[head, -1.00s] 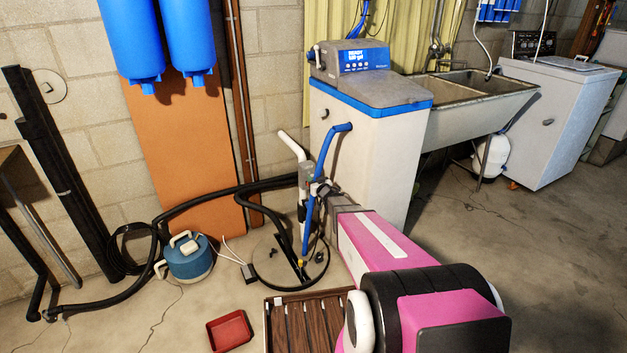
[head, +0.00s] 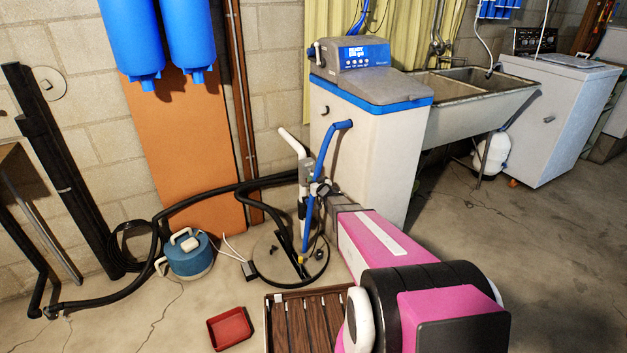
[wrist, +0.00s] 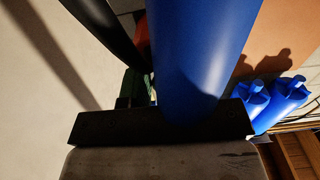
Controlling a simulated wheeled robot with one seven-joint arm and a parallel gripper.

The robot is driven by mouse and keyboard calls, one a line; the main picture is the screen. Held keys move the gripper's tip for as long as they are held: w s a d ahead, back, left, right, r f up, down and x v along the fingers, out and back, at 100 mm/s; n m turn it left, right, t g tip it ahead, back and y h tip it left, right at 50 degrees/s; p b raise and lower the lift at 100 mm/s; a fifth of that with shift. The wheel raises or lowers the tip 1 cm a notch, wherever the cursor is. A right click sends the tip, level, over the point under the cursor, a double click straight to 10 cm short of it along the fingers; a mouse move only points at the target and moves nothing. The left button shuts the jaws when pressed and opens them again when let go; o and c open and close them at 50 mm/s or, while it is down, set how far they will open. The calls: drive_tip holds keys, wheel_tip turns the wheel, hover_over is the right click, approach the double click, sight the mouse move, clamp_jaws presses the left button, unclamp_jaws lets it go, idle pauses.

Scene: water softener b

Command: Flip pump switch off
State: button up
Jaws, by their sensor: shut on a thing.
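My gripper (head: 322,188) is at the upright pipes in front of the white softener cabinet, shut on the blue pipe (head: 310,222). In the wrist view the blue pipe (wrist: 200,55) fills the middle, right against the dark gripper edge, and hides the fingertips. A blue pump unit (head: 188,257) with a white handle and a dark knob stands on the floor at left. A small dark box (head: 250,270) with thin white wires lies beside the round floor pit (head: 268,254). I cannot tell which part is the pump switch.
The softener cabinet (head: 365,145) stands just behind my gripper, with a sink (head: 480,110) to its right. Black hoses (head: 200,204) run along the floor at left. A red tray (head: 229,328) and a slatted wooden crate (head: 300,325) are in front.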

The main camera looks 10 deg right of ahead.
drive_tip(key=shift+w+f, duration=0.1)
drive_tip(key=shift+f, duration=0.2)
drive_tip(key=o, duration=0.8)
